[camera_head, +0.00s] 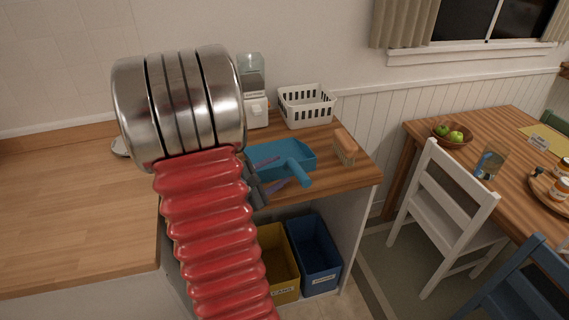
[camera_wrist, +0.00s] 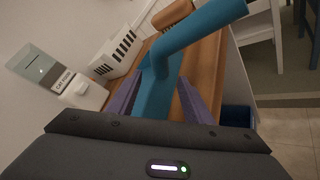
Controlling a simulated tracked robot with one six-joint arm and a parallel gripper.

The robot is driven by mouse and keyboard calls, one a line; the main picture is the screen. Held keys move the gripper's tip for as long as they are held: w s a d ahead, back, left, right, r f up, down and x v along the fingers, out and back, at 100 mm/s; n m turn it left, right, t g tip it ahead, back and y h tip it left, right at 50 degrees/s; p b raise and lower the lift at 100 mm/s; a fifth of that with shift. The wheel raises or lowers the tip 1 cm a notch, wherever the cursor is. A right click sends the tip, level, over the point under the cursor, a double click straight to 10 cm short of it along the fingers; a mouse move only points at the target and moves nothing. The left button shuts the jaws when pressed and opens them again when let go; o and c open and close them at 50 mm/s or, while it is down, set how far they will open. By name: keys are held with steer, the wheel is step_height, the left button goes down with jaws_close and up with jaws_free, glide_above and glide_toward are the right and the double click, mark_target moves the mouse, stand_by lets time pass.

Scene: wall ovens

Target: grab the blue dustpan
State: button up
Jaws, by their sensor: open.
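The blue dustpan (camera_head: 299,150) lies on the wooden counter, its handle pointing toward the front edge. My gripper (camera_head: 276,172) is open at the dustpan's near left side, partly hidden behind my arm. In the wrist view, the purple fingers of my gripper (camera_wrist: 160,80) stand on either side of part of the dustpan (camera_wrist: 157,88). The handle rises past the fingertips toward the upper right. I cannot tell whether either finger touches the dustpan.
A wooden brush (camera_head: 344,147) stands right of the dustpan. A white basket (camera_head: 306,107) and a cat food dispenser (camera_head: 254,92) stand behind it. Yellow (camera_head: 278,262) and blue (camera_head: 315,257) bins are below the counter. A white chair (camera_head: 447,200) stands right.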

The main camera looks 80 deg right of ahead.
steer(key=shift+x, duration=1.15)
steer(key=shift+c, duration=0.5)
